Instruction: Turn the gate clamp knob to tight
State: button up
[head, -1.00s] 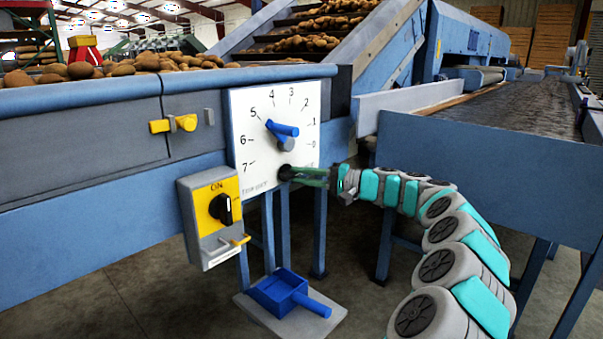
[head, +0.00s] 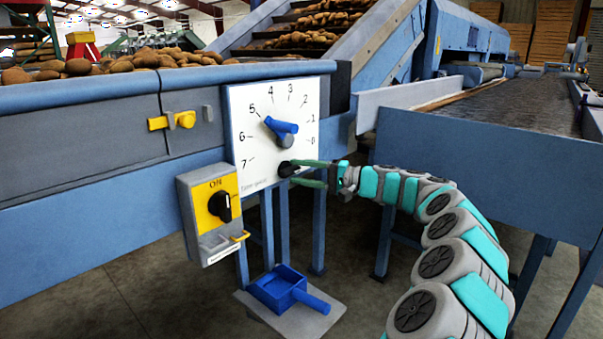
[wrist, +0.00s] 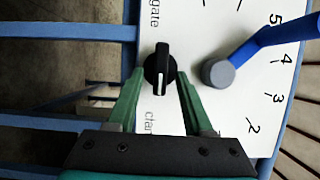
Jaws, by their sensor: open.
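The gate clamp knob (head: 287,169) is a small black knob with a white line, low on the white dial plate (head: 240,110). In the wrist view the knob (wrist: 160,66) sits between the two green fingers, its white line pointing down the picture towards my gripper's palm. My gripper (head: 300,173) is open, with one fingertip on each side of the knob and a small gap showing beside it. Printed lettering beside the knob is partly cut off by the fingers, and I see no readable tight mark.
Above the knob, a blue pointer lever (head: 282,127) on a grey hub points between 4 and 5 on the scale. A yellow switch box (head: 222,190) stands to the left, and a yellow latch (head: 180,121) is above it. A blue scoop (head: 277,289) lies on a plate below.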

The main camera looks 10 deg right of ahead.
jog(key=shift+d, duration=0.1)
jog(key=v, duration=0.7)
jog(key=shift+s+d, duration=0.2)
jog(key=shift+d, duration=0.05)
jog(key=shift+a, duration=0.1)
